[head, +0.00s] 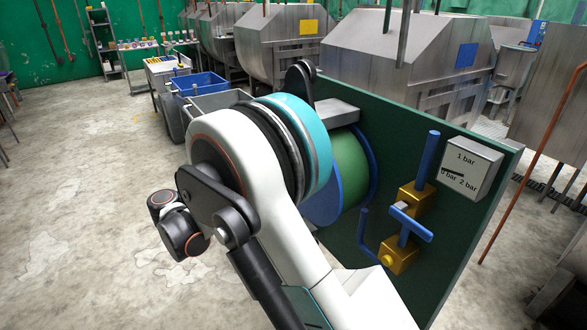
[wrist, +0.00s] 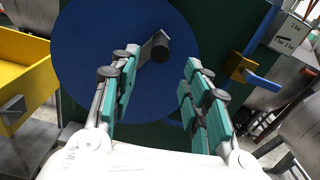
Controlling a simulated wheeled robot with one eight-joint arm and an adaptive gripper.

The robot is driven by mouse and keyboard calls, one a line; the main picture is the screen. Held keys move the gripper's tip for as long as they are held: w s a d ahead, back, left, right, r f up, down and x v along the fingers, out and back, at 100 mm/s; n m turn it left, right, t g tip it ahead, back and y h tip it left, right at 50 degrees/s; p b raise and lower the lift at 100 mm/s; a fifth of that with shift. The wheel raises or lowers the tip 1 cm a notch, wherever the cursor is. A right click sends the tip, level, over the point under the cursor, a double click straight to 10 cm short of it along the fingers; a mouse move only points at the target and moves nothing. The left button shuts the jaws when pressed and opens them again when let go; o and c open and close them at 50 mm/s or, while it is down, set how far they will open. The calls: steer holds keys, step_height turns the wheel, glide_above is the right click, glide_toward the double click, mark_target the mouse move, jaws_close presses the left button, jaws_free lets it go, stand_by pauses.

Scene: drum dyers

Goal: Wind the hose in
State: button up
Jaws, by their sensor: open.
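The hose reel (head: 350,168) has a green drum between blue discs, mounted on a dark green panel (head: 470,240). My arm covers part of it in the head view. In the wrist view the reel's blue disc (wrist: 90,50) faces me. A crank arm with a dark round knob (wrist: 160,47) stands out from the disc. My gripper (wrist: 161,60) is open, with one teal finger to each side of the knob. I see a gap between the knob and each finger. I cannot make out a separate length of hose.
Right of the reel are a brass valve (head: 398,256) with a blue T-handle (head: 410,222) and a pressure gauge (head: 470,168). A yellow container (wrist: 25,80) is at the wrist view's left. Steel machines (head: 410,60) and bins (head: 200,83) stand behind. Open floor (head: 70,200) lies left.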

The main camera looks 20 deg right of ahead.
steer(key=b+x, duration=0.2)
steer(key=x, duration=0.8)
steer(key=shift+f, duration=0.1)
jaws_close()
